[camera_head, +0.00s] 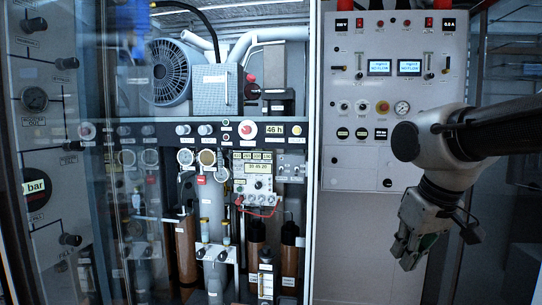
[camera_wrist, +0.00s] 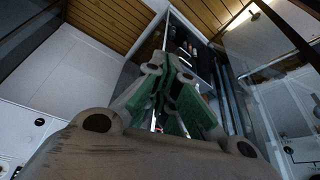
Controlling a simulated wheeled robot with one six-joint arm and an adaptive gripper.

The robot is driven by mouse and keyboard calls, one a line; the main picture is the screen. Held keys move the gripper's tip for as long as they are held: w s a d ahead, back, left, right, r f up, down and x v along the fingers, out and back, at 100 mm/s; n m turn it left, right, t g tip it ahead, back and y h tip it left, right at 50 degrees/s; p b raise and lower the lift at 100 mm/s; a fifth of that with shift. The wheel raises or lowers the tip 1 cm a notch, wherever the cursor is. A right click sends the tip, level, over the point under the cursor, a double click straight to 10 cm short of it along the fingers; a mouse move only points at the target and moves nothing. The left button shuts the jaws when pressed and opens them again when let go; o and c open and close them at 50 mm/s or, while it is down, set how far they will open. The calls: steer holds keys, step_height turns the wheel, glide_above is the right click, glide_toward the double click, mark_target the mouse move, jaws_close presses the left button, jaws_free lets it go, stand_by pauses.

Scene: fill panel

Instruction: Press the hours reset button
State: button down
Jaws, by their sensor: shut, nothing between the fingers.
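I cannot read which of these is labelled hours reset. My gripper (camera_head: 408,258) hangs at the right, pointing down, in front of the white cabinet and well apart from the strip. It is shut and empty. Its green-padded fingers (camera_wrist: 172,92) also show in the wrist view, where no button of the strip can be made out.
A glass door (camera_head: 85,200) stands at the left. Gauges, hoses and brown cylinders (camera_head: 186,250) fill the space below the strip.

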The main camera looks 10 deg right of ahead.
steer(key=w+a+r+n+h, duration=0.1)
steer(key=w+a+r+n, duration=0.5)
steer(key=w, duration=0.4)
steer(key=w+a+r+n, duration=0.5)
steer(key=w+a+n, duration=0.1)
steer(key=w, duration=0.4)
steer(key=w+a+r+n+t+h, duration=0.1)
steer(key=w+r+n, duration=0.3)
steer(key=r+n, duration=0.4)
steer(key=w+r+n+t+h, duration=0.1)
steer(key=w+r+n+t, duration=0.2)
steer(key=r+n, duration=0.6)
steer(key=w+n, duration=0.1)
steer(key=n, duration=0.1)
steer(key=shift+w+a+n+h, duration=0.3)
steer(key=shift+w+a, duration=0.05)
steer(key=shift+a, duration=0.05)
